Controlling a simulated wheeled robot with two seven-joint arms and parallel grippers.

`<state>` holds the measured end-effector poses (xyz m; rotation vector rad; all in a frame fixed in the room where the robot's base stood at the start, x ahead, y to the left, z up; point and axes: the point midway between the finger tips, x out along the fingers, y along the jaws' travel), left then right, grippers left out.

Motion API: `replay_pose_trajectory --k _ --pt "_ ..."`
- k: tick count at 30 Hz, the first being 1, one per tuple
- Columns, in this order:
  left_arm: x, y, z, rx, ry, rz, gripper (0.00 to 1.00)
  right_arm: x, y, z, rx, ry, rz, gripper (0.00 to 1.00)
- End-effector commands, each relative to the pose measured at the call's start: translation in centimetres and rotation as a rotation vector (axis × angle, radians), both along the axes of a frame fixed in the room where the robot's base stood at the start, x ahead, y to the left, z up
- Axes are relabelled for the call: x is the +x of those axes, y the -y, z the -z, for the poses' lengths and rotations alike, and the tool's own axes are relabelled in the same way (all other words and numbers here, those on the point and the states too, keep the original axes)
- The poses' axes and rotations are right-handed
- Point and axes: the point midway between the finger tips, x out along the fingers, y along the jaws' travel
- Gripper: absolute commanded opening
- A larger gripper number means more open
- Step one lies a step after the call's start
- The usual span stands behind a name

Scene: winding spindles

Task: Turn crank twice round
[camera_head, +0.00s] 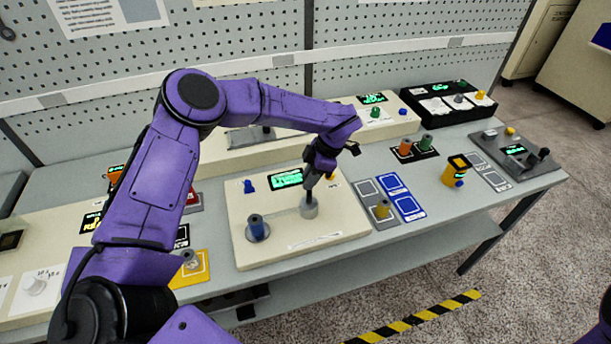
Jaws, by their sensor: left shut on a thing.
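A cream winding panel (345,238) lies on the bench in front of me. It carries a grey crank hub (309,209), a spindle with a blue bobbin (257,228), a small blue knob (248,186) and a lit green display (286,178). My left gripper (311,186) reaches down over the panel from the upper right of the hub. It is shut on the crank's handle, whose grip is mostly hidden by the fingers. My right gripper is not in view.
To the right are blue-framed cards with a yellow spindle (382,209), and a yellow device (456,170). A yellow card with a spindle (190,262) lies left of the panel. A pegboard (400,25) stands behind the bench.

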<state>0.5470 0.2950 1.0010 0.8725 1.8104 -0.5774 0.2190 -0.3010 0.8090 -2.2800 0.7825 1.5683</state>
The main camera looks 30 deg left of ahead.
Motion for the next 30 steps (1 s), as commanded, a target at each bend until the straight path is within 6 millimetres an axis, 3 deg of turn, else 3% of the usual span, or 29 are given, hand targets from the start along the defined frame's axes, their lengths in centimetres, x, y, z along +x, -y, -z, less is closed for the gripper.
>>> replay_pose_trajectory --k 10,27,28,30 --pt "0.28 0.71 0.01 -0.001 0.0 0.145 0.0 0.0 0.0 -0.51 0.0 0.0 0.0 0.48" --pt "0.34 0.84 0.06 -0.001 0.0 0.171 0.0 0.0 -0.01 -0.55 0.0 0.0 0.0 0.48" --pt "0.34 0.84 0.06 -0.001 0.0 0.171 0.33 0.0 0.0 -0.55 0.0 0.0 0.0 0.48" --pt "0.35 0.83 0.06 -0.001 0.0 0.171 0.49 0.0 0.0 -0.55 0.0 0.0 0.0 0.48"
